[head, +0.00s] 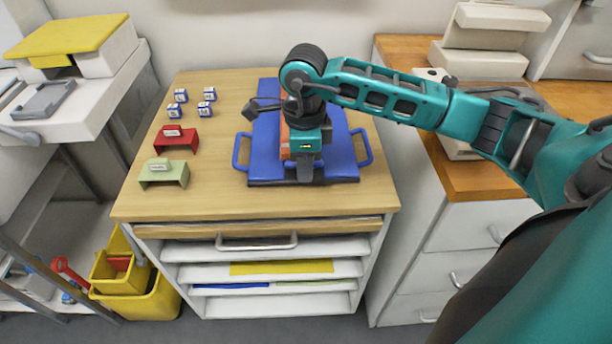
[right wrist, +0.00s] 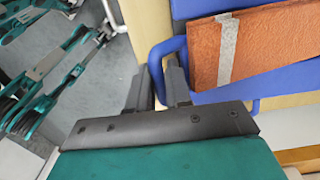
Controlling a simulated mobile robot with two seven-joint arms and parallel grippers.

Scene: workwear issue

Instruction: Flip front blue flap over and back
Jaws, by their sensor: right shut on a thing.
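A blue mat-like piece with flaps (head: 267,115) lies on the wooden top of a cabinet, with blue side handles (head: 364,147). Its near part, the front blue flap (head: 339,168), has a dark front edge. My right gripper (head: 305,168) points down over this near part and hides its middle. In the right wrist view its fingers (right wrist: 163,85) are close together at a rounded blue bar (right wrist: 160,57), and the exact grip is partly hidden. An orange-brown panel with a grey strip (right wrist: 262,42) lies beside it, on blue. My left gripper is not in view.
A red holder (head: 175,138), a green holder (head: 164,173) and several small blue-and-white blocks (head: 180,96) stand on the left of the wooden top (head: 218,190). A drawer cabinet (head: 480,235) stands at the right. Yellow bins (head: 155,300) are on the floor at left.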

